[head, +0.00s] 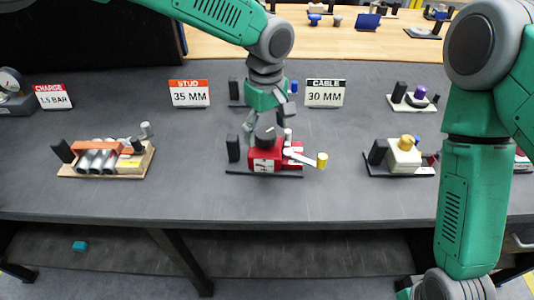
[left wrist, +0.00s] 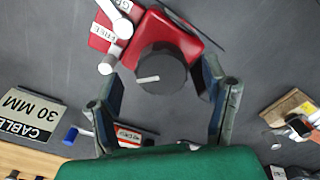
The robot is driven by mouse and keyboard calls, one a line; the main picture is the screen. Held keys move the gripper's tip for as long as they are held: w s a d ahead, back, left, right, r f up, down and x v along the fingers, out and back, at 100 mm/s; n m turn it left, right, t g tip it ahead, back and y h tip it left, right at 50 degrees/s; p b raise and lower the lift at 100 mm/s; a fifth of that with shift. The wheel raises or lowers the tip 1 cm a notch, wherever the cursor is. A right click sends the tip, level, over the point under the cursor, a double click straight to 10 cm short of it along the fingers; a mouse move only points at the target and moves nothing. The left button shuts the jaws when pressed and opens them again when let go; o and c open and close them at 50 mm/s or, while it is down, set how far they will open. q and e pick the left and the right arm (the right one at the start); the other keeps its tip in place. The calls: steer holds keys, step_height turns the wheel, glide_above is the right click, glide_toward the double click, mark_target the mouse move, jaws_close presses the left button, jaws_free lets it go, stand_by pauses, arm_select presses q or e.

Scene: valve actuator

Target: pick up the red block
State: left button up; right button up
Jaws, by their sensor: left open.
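The red block (head: 265,159) is a valve body with a round dark knob (head: 265,136) on top, and it stands on a thin dark base on the grey table. A pale lever with a yellow end (head: 321,160) sticks out to its right. My left gripper (head: 267,122) is above the block, pointing down, and open. In the left wrist view, the red block (left wrist: 187,37) is ahead, and the dark knob (left wrist: 162,75) appears between the spread fingertips of my left gripper (left wrist: 162,80). I cannot tell whether the fingers touch the knob. My right gripper is not visible.
A tray of silver cylinders (head: 100,158) stands at left, and a cream block with a yellow knob (head: 403,153) at right. Signs for stud (head: 189,93) and cable (head: 325,93) stand behind. Clear table lies on both sides of the red block.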

arm_select(q)
steer(key=shift+w+f, duration=0.1)
steer(key=shift+f, duration=0.8)
steer(key=shift+r, duration=0.1)
jaws_close()
step_height(320, 180, up, 8)
steer(key=shift+r, duration=0.25)
steer(key=shift+a, duration=0.15)
steer(key=f, duration=0.2)
steer(key=a+f, duration=0.1)
steer(key=f, duration=0.1)
steer(key=a+f, duration=0.1)
steer(key=shift+a+f, duration=0.25)
steer(key=shift+f, duration=0.15)
steer(key=shift+d+f, duration=0.1)
steer(key=shift+f, duration=0.95)
